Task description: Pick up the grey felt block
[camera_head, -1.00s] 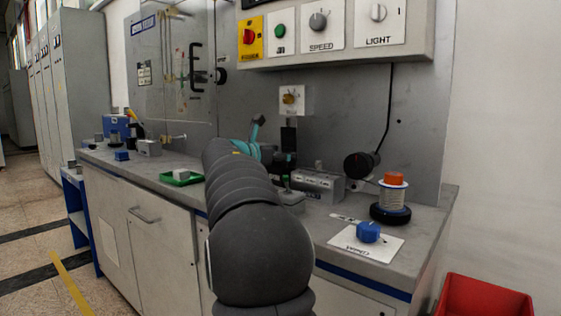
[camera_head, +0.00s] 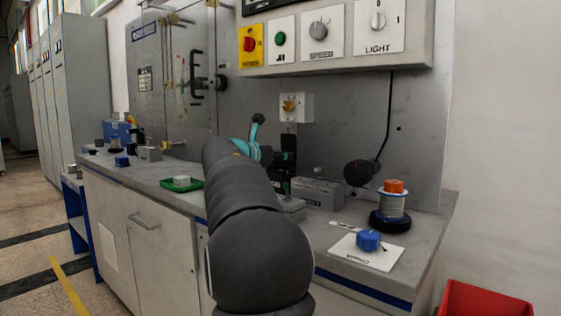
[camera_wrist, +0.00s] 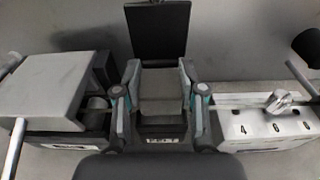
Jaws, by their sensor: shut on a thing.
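The grey felt block (camera_wrist: 160,98) sits between the two fingers of my gripper (camera_wrist: 160,78) in the wrist view. The fingers press on its left and right sides. A dark holder (camera_wrist: 162,131) with a label that seems to read FELT is just below it in the picture, and a black upright plate (camera_wrist: 158,32) stands behind. I cannot tell whether the block is clear of the holder. In the head view my arm hides the block, and only dark parts of my gripper (camera_head: 283,165) show at the bench's back.
A grey block-shaped unit (camera_wrist: 52,85) stands close on the left and a metal box with a knob (camera_wrist: 265,118) close on the right. A control panel (camera_head: 340,45) overhangs the back.

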